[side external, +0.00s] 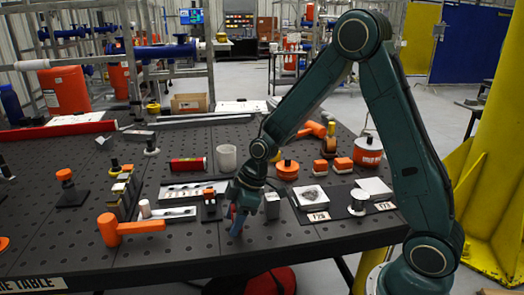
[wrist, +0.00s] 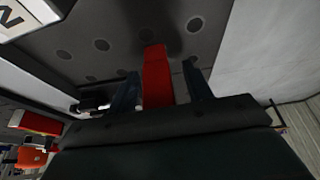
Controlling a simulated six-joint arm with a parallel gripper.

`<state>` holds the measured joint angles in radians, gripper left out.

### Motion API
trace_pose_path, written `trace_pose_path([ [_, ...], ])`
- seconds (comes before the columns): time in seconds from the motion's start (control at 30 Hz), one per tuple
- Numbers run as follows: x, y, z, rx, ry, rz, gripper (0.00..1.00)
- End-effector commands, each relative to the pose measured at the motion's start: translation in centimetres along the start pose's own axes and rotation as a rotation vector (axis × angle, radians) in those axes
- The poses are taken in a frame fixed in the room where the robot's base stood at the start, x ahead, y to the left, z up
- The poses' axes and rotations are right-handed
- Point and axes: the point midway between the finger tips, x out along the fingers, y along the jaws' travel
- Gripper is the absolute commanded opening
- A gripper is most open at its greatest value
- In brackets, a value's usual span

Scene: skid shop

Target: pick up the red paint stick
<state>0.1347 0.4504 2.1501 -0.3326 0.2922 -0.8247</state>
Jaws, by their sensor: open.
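The red paint stick (wrist: 156,78) shows in the wrist view as a red bar between the two dark fingers of my gripper (wrist: 161,70). There is a gap on each side of it, so the open fingers stand around it without closing on it. Its lower part is hidden behind the gripper body. In the side view my gripper (side external: 238,222) points down close to the table's front edge, and only a small bit of red shows beside the fingers. Whether the stick stands or lies there I cannot tell.
The dark perforated table (side external: 190,245) is crowded. An orange hammer-like tool (side external: 130,228) lies to the left. A block with a grey print (side external: 311,196) sits close at right. Bare table lies left of my gripper.

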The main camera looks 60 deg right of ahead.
Motion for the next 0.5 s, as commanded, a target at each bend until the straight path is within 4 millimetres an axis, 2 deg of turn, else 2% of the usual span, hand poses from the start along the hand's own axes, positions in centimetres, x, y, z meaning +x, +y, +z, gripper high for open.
trace_pose_path([
  [0.07, -0.01, 0.0, 0.0, 0.0, 0.0, 0.0, 0.5],
  [0.3, -0.02, -0.01, 0.0, 0.0, 0.0, 0.0, 0.03],
  [0.5, -0.02, -0.01, -0.01, 0.0, 0.0, 0.0, 0.02],
])
